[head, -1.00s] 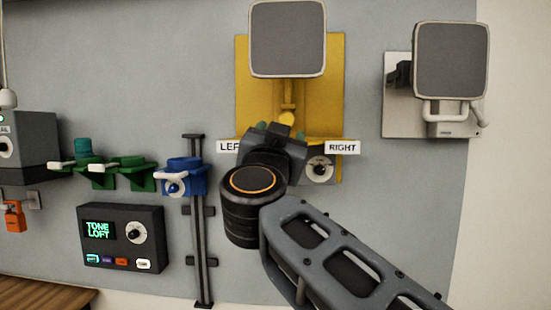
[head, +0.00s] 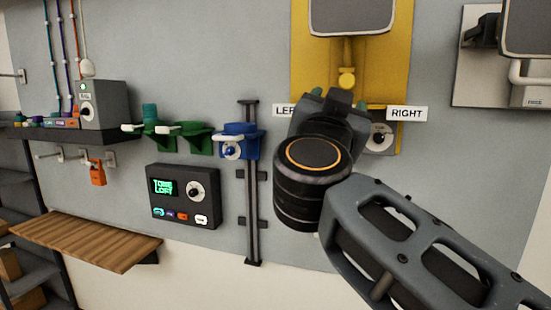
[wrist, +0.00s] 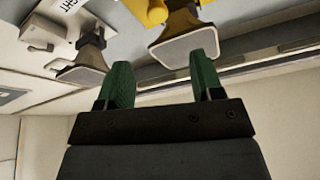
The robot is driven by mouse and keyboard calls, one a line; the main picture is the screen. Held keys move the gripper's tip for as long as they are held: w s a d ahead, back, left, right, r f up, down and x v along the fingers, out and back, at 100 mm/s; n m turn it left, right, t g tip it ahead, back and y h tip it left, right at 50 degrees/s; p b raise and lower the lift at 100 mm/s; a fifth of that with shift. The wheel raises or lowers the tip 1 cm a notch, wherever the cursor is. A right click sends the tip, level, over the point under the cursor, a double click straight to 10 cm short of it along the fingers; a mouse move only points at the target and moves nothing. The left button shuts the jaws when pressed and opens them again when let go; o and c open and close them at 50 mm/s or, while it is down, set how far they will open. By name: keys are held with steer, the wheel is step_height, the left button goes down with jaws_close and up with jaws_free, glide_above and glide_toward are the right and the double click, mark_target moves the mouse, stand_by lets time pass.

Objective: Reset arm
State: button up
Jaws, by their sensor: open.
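My gripper (wrist: 160,85) shows in the wrist view as two green fingers standing apart, with nothing between them. In the head view my arm reaches up from the lower right. Its wrist is in front of the lower part of the yellow panel (head: 308,60), and the fingers are mostly hidden behind it. The wrist view looks upward past the fingers at a square-faced horn (wrist: 185,45) and a second horn (wrist: 85,65) to its left. I cannot tell whether the gripper touches anything.
A LEFT label (head: 284,110) and a RIGHT label (head: 407,113) flank my wrist. A blue holder (head: 238,140) sits on a vertical rail. A dark TONE LOFT box (head: 183,212) and green holders (head: 185,137) are further left. A wooden shelf (head: 85,240) juts out lower left.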

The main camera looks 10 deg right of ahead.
steer(key=w+a+f+n+y, duration=0.2)
steer(key=a+f+n+y, duration=0.25)
steer(key=a+y, duration=0.35)
steer(key=w+a+f+n+y, duration=0.1)
steer(key=a+f+n+y, duration=0.2)
steer(key=a+n+y, duration=0.45)
step_height(320, 180, down, 13)
steer(key=n+g+y, duration=0.1)
steer(key=g+y, duration=0.2)
steer(key=g, duration=0.3)
steer(key=s+d+f+m+g+h, duration=0.1)
steer(key=s+d+f+g+h, duration=0.3)
steer(key=d+f, duration=0.4)
steer(key=s+d+f+m+g+h, duration=0.2)
steer(key=s+d+f, duration=0.4)
steer(key=f, duration=1)
steer(key=d+g+h, duration=0.1)
steer(key=d+g, duration=0.1)
steer(key=d, duration=0.1)
steer(key=shift+m+g+h, duration=0.3)
steer(key=shift+g+h, duration=0.05)
steer(key=shift+g, duration=0.05)
steer(key=shift+s, duration=0.1)
